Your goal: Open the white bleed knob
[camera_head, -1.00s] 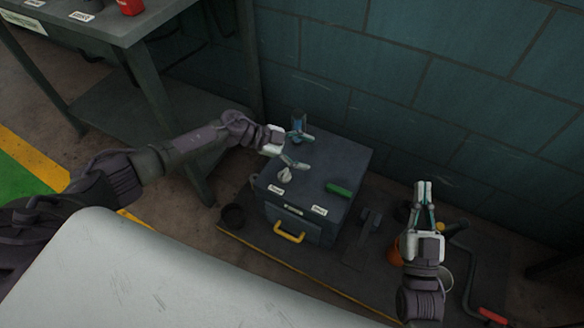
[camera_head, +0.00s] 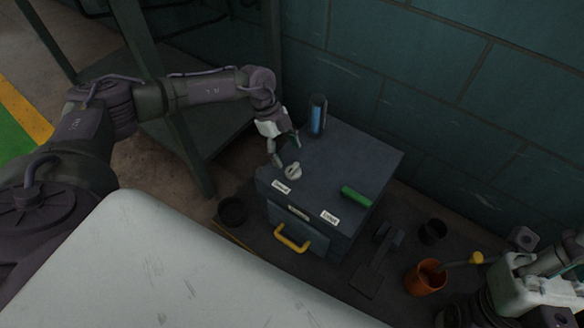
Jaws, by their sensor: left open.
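The white bleed knob (camera_head: 293,171) stands on the top left part of the dark grey box (camera_head: 345,157), just behind a small white label (camera_head: 281,187). My left gripper (camera_head: 285,150) is open, with its fingers pointing down close behind and to the left of the knob. I cannot tell whether a finger touches it. My right gripper is at the lower right edge, beside the orange cup; its fingers are cut off or unclear there.
A green bar (camera_head: 355,196) and a blue-banded cylinder (camera_head: 318,115) are on the box top. A yellow handle (camera_head: 292,238) is on its front. An orange cup (camera_head: 426,278) and dark cups stand on the floor mat. A metal table stands at the left, a block wall behind.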

